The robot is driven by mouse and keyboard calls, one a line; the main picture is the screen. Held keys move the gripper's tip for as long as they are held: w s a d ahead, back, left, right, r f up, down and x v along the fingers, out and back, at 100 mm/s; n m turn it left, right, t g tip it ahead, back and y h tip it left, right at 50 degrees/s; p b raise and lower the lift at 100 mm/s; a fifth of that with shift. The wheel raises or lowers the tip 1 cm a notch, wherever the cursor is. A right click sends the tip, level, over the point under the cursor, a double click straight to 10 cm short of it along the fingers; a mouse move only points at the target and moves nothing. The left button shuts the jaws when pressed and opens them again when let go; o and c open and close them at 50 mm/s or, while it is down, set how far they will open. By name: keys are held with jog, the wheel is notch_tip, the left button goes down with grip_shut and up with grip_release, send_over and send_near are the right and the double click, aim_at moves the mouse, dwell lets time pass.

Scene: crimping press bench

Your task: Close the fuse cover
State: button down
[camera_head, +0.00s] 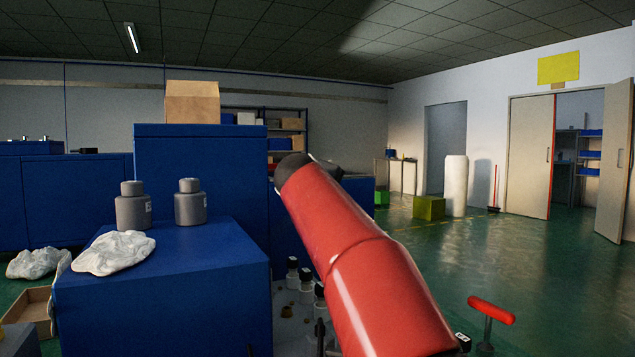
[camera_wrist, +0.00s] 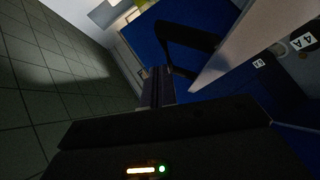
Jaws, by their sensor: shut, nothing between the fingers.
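In the wrist view, my gripper (camera_wrist: 157,88) is shut and empty, its dark fingers pointing up the picture toward a blue surface. A pale grey flat panel (camera_wrist: 250,42) slants across the upper right, apart from the fingertips. I cannot tell for sure whether it is the fuse cover. Beside it is a grey face with a white label reading "4A" (camera_wrist: 302,42) and a smaller label (camera_wrist: 259,63). A black curved bar (camera_wrist: 178,35) shows between the fingers and the panel. In the head view my red arm hides much of the bench, and no fuse cover can be made out.
A blue cabinet (camera_head: 165,285) at the left bears two grey bottles (camera_head: 132,212) and a crumpled white cloth (camera_head: 113,252). A taller blue cabinet (camera_head: 200,165) carries a cardboard box (camera_head: 192,103). Small bottles (camera_head: 305,283) and a red-handled lever (camera_head: 491,310) flank my arm. Open floor lies right.

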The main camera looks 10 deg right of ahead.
jog(key=w+d+f+m+g+y+b, duration=0.1)
jog(key=d+f+m+g+y+b, duration=0.1)
jog(key=f, duration=1)
jog(key=d+m+y, duration=0.1)
jog(key=d+y, duration=0.1)
jog(key=d, duration=0.1)
jog(key=s+r+p, duration=0.3)
jog(key=s+r, duration=0.4)
jog(key=r, duration=0.3)
jog(key=shift+s+a+r, duration=0.2)
jog(key=shift+a+r, duration=0.15)
